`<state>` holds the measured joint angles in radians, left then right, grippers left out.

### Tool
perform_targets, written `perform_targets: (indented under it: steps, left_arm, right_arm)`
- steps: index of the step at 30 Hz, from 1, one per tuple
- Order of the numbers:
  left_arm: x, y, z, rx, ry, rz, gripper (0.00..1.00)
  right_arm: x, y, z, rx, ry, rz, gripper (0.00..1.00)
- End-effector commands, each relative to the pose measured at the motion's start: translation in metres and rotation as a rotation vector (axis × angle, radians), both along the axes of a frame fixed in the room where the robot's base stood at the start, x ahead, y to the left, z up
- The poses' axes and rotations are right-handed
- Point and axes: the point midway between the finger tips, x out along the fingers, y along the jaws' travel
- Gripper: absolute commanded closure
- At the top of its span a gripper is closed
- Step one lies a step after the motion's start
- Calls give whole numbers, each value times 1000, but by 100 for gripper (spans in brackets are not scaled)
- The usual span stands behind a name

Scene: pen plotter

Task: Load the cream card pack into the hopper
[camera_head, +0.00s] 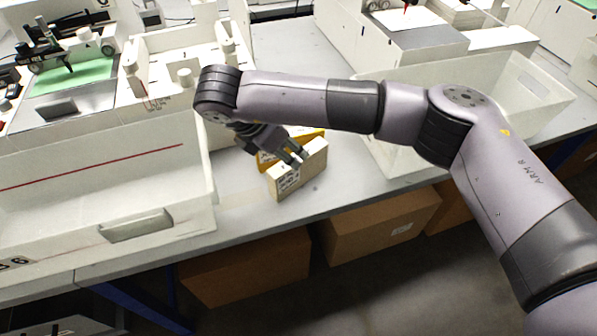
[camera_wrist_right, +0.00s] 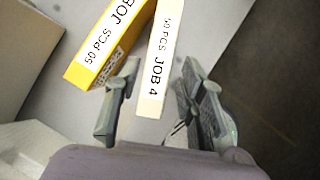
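The cream card pack (camera_head: 300,172) stands upright on the grey table near its front edge. In the right wrist view the cream card pack (camera_wrist_right: 161,60) reads "50 PCS JOB 4". My right gripper (camera_head: 292,158) is over it. In the right wrist view my right gripper (camera_wrist_right: 160,108) is open, with the near end of the pack between its fingers and gaps on both sides. A yellow pack (camera_head: 266,158) stands just behind the cream one, partly hidden by the gripper. I cannot tell for sure which part is the hopper. My left gripper is not in view.
A large white bin (camera_head: 95,205) stands to the left and another white bin (camera_head: 535,90) to the right. White plotter machines (camera_head: 185,45) line the back, one with a green sheet (camera_head: 72,76). Cardboard boxes (camera_head: 380,225) sit below the table.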

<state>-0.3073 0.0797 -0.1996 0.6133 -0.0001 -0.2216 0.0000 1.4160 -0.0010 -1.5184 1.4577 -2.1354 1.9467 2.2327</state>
Motion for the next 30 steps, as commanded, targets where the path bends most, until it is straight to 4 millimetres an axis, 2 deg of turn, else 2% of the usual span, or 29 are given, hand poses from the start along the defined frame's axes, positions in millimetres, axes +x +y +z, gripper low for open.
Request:
perform_targets:
  steps: [3,6,16,30]
  left_arm:
    - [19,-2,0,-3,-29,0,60]
    - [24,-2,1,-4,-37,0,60]
    - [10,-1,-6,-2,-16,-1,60]
    - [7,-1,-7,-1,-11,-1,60]
  right_arm:
    - [2,-3,-7,-1,1,0,63]
    - [4,-5,-11,-2,2,1,63]
    - [20,-22,-49,-1,2,0,63]
    - [21,-23,-52,0,1,2,63]
